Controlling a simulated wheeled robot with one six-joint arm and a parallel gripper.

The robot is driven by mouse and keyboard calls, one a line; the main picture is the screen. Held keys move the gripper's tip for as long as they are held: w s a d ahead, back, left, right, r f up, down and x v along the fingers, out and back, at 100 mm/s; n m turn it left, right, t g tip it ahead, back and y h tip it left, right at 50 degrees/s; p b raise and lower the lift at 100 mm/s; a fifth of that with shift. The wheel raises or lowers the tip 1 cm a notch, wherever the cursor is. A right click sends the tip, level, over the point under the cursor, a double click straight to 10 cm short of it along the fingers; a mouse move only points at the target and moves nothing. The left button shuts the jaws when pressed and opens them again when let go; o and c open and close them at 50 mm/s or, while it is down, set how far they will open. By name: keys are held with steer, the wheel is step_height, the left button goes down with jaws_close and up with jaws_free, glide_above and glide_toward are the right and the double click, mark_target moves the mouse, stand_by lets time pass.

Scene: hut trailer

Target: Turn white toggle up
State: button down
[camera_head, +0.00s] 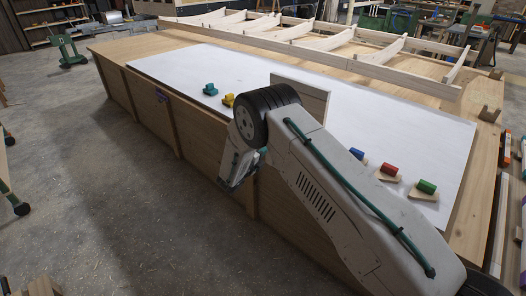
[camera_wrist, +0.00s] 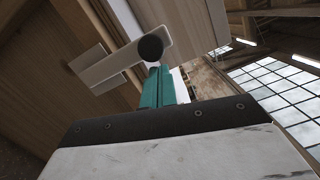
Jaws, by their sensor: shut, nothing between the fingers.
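The white toggle (camera_wrist: 118,66) shows in the wrist view as a pale bar with a round black knob (camera_wrist: 150,47) near its right end. It lies slanted across a light wooden piece on the wood panelling. My gripper's teal fingers (camera_wrist: 158,72) are together and empty, just below the knob in the picture. I cannot tell whether they touch the bar. In the head view my gripper (camera_head: 240,168) is partly seen beside the workbench's front side, and my arm hides the toggle.
The long wooden workbench (camera_head: 112,54) has a white sheet on top. On it are teal (camera_head: 210,90), yellow (camera_head: 229,99), blue (camera_head: 356,154), red (camera_head: 389,171) and green (camera_head: 427,187) blocks. An upright wooden panel (camera_head: 305,97) stands behind my arm.

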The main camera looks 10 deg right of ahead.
steer(key=s+a, duration=0.5)
steer(key=s, duration=0.4)
steer(key=shift+s+a+f, duration=0.25)
steer(key=shift+s+f, duration=0.1)
steer(key=shift+f, duration=0.1)
